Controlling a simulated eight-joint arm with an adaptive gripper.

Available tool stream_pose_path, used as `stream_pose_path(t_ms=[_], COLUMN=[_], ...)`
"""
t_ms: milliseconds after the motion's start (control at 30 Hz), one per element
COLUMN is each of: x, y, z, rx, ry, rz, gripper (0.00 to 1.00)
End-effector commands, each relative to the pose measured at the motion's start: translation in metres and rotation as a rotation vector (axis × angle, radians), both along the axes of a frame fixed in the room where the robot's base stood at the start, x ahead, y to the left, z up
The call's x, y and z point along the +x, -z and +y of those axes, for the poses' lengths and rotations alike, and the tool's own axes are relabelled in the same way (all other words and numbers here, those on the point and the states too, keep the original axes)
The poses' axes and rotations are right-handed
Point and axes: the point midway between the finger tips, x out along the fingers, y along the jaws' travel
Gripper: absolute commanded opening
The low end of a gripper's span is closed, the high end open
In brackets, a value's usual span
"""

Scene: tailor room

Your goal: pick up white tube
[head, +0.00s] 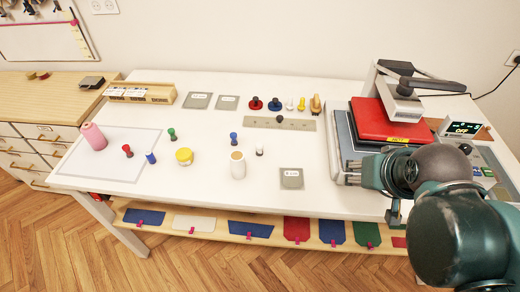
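A white tube (238,167) stands upright on the white table, near the middle of the front half. Its top is tan. My gripper (372,172) is at the right, in front of the heat press and well apart from the tube. It points left. I cannot tell from this view how far its fingers are apart, and I see nothing held in it.
Around the tube are a yellow jar (184,156), a blue stamp (233,139), a small white-topped stamp (260,150) and a grey square plate (291,178). A red heat press (385,120) stands at the right. A pink spool (93,136) is far left.

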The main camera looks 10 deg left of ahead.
Motion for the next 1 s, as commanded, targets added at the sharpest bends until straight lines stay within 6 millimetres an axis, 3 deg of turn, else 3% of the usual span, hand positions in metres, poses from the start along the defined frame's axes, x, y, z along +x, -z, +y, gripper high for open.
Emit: stream_pose_path(t_ms=[1000], x=[0.0029], y=[-0.0028], z=[0.0021], rx=[-0.007], ry=[-0.016], rz=[0.006], gripper=[0.34])
